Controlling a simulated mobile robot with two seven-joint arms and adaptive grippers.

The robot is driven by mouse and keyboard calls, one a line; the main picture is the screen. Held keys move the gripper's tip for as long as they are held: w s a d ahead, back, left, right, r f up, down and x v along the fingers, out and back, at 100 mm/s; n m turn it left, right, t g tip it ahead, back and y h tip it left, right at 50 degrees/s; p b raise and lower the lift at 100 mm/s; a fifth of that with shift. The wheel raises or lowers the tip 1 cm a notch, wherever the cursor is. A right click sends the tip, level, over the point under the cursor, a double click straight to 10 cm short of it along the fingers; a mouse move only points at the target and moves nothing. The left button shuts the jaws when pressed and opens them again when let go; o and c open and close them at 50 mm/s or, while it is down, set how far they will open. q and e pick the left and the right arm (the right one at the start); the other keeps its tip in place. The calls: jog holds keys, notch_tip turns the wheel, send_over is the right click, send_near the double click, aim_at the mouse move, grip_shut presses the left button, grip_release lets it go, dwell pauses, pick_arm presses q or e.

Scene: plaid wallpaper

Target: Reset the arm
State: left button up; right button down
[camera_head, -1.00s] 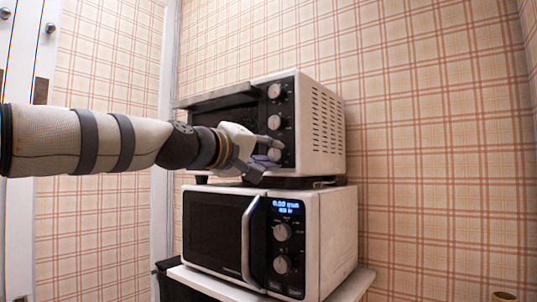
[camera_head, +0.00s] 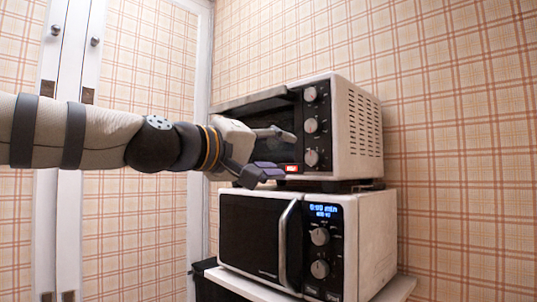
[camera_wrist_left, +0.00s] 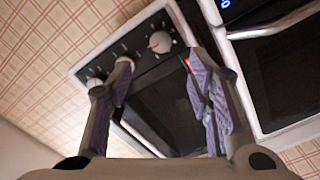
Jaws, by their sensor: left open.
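My left gripper (camera_head: 280,154) is open and empty. It is in front of the toaster oven (camera_head: 357,130), its fingers apart and pointing right, just left of the column of knobs. Its arm (camera_head: 75,135) reaches in from the left, nearly level. In the left wrist view, the two purple-padded fingers of the gripper (camera_wrist_left: 160,72) are spread, with the oven's dark door and a knob (camera_wrist_left: 160,42) beyond them. I cannot tell if a finger touches the oven. My right gripper is not in view.
The toaster oven stands on a white microwave (camera_head: 371,243) with a lit blue display. The microwave rests on a white shelf (camera_head: 397,289). A red light (camera_head: 291,168) glows low on the oven. A white-framed door (camera_head: 60,230) is at left. The plaid wall at right is clear.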

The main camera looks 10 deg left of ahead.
pick_arm(q)
jog(key=v, duration=0.3)
jog(key=shift+f, duration=0.15)
notch_tip(320, 180, down, 26)
jog(key=w+g+y, duration=0.3)
jog(key=g, duration=0.1)
jog(key=s+a+f+g+y, duration=0.15)
jog(key=s+f, duration=0.35)
jog(key=f, duration=0.6)
jog(key=s+a+f+g+y, duration=0.15)
jog(key=s+f, duration=0.25)
jog(key=f, duration=0.8)
jog(key=s+a+f+m+g+y, duration=0.1)
jog(key=s+a+f+g, duration=0.2)
jog(key=s+f, duration=0.55)
jog(key=s+a+f+m+g+y, duration=0.1)
jog(key=s+a+f+g+y, duration=0.1)
jog(key=s+f, duration=0.65)
jog(key=s+a+f+m+g, duration=0.1)
jog(key=s+a+g, duration=0.1)
jog(key=s, duration=0.7)
jog(key=s+a+f+g+y, duration=0.1)
jog(key=s+a, duration=0.3)
jog(key=s, duration=0.6)
jog(key=shift+s+a+m+g+y, duration=0.3)
jog(key=shift+s+a+m+g, duration=0.1)
jog(key=shift+g, duration=0.1)
